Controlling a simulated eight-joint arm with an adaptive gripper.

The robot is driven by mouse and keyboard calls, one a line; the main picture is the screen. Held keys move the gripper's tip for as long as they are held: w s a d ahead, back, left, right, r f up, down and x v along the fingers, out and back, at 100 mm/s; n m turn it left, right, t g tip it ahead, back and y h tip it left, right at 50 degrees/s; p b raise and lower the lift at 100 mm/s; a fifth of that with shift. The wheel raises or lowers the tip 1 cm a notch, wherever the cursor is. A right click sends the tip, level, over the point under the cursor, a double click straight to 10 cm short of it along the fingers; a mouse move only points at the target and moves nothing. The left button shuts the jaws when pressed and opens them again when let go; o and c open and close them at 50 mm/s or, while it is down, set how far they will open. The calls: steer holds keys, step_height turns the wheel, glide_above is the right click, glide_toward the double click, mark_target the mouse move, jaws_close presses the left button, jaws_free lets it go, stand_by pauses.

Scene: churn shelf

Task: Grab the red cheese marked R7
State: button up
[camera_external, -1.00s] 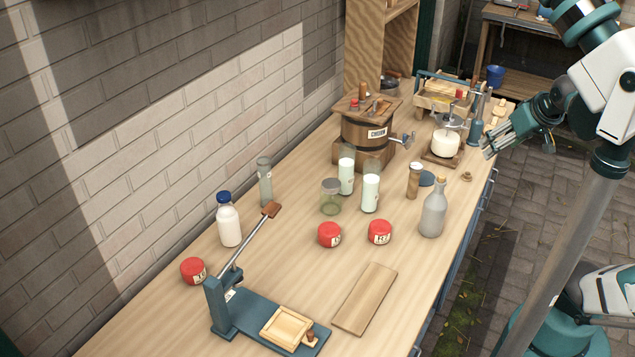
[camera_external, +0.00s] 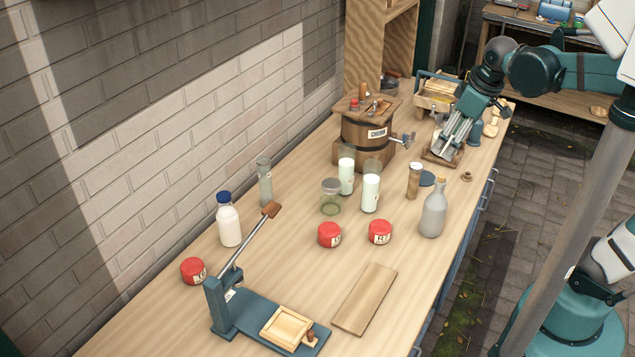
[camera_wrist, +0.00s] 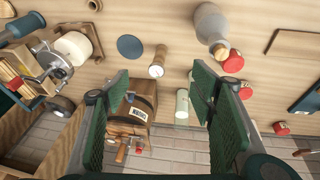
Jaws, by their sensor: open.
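Three round red cheeses with white labels stand on the wooden bench in the external view: one at left (camera_external: 193,271), one in the middle (camera_external: 329,235) and one to its right (camera_external: 380,232). Their markings are too small to read for certain. In the wrist view, red cheeses show to the right of my fingers, one near the bottle (camera_wrist: 233,63), one below it (camera_wrist: 246,91) and one farther off (camera_wrist: 281,128). My gripper (camera_external: 445,151) is open and empty, pointing down at the far end of the bench, away from the cheeses. Its two fingers (camera_wrist: 160,72) stand apart in the wrist view.
The churn (camera_external: 368,135) is behind. A lever press (camera_external: 250,308) and a board (camera_external: 365,299) are at the front.

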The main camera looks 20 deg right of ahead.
steer(key=s+a+n+g+p, duration=0.15)
steer(key=a+n+p, duration=0.35)
steer(key=a, duration=0.6)
steer(key=n+g+h+p, duration=0.1)
steer(key=n+g+p, duration=0.1)
steer(key=n+p, duration=0.3)
glide_above(381, 225)
step_height(381, 225, down, 14)
steer(key=shift+f, duration=0.75)
steer(key=shift+f, duration=0.1)
steer(key=shift+f, duration=1.2)
steer(key=shift+f, duration=0.15)
steer(key=shift+f+b, duration=0.45)
steer(key=shift+f, duration=2)
steer(key=shift+c, duration=0.7)
